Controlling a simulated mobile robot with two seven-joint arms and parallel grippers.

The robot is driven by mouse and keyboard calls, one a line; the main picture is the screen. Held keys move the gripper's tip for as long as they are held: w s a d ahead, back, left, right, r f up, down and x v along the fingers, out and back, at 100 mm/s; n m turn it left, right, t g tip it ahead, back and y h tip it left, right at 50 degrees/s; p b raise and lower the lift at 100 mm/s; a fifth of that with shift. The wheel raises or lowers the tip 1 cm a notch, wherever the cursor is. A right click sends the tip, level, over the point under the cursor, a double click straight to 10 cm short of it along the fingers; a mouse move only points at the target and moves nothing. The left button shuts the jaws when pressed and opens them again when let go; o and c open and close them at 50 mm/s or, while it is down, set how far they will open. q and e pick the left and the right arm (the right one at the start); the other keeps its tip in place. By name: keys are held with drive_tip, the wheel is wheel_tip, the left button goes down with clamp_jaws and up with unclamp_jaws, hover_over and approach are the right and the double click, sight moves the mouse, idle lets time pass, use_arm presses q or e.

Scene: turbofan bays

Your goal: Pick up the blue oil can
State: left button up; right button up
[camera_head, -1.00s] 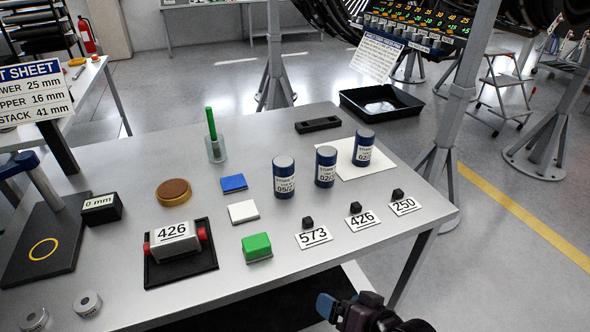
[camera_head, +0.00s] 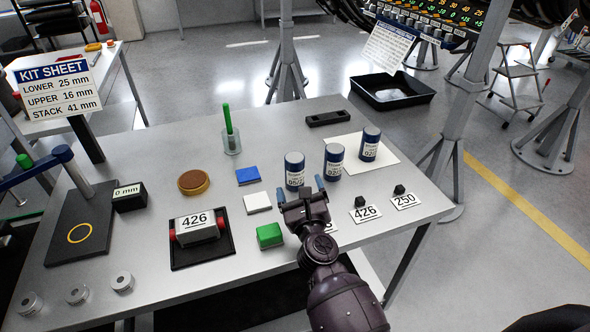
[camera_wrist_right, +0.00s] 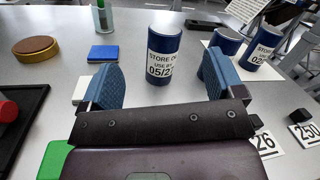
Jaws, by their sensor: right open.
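Three blue cans with white labels stand upright on the grey table. The left can (camera_head: 294,165), whose label reads "STORE O…, USE BY 05/2…" in the right wrist view (camera_wrist_right: 163,52), is partly hidden by my right gripper in the head view. The middle can (camera_head: 333,160) stands just right of it. The right can (camera_head: 369,145) is on a white sheet (camera_head: 350,160). My right gripper (camera_head: 300,189) is open and empty, its blue fingers pointing at the left can. In the wrist view this can shows between and beyond the fingertips (camera_wrist_right: 160,75). My left gripper is out of view.
Number cards with black knobs (camera_head: 364,214) lie right of my gripper. A green block (camera_head: 269,235), a white tile (camera_head: 257,202) and a blue tile (camera_head: 247,176) lie left. A clear holder with a green rod (camera_head: 229,135) stands behind. A black tray holds the "426" block (camera_head: 196,226).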

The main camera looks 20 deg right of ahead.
sight(296, 168)
drive_tip(key=w+m+h, duration=0.1)
drive_tip(key=m, duration=0.1)
drive_tip(key=w+f+m+g+h, duration=0.1)
drive_tip(key=m, duration=0.1)
drive_tip(key=shift+f+m, duration=0.2)
drive_tip(key=shift+m, duration=0.1)
drive_tip(key=x, duration=0.4)
drive_tip(key=shift+f, duration=0.25)
drive_tip(key=shift+x, duration=1)
drive_tip(key=b+x, duration=0.1)
drive_tip(key=x, duration=0.3)
drive_tip(key=shift+f, duration=0.15)
drive_tip(key=shift+w+d, duration=0.15)
drive_tip(key=shift+w, duration=0.1)
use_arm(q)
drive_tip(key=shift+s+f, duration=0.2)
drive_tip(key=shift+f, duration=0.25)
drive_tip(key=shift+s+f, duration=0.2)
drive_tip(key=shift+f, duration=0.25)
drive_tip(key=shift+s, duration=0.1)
